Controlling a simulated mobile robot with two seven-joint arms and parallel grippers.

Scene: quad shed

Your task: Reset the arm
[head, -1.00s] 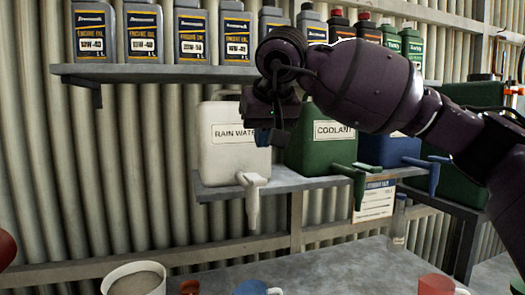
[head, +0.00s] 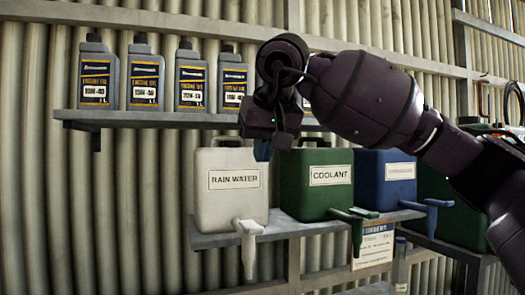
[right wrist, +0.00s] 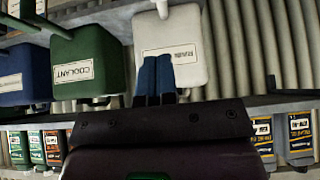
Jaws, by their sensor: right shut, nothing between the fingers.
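My right arm comes in from the right in the head view. Its gripper (head: 262,150) points down in front of the gap between the white rain water jug (head: 230,180) and the green coolant jug (head: 314,184). In the right wrist view, two blue fingers (right wrist: 156,78) lie side by side, shut with nothing between them. The rain water jug (right wrist: 172,45) is behind the fingertips there, and the coolant jug (right wrist: 87,62) is to their left. My left gripper is not in view.
An upper shelf (head: 160,117) holds several engine oil bottles (head: 141,77). A lower shelf (head: 285,228) carries the jugs, including a blue one (head: 388,180), with taps (head: 248,240) jutting forward. A corrugated wall (head: 40,200) stands behind.

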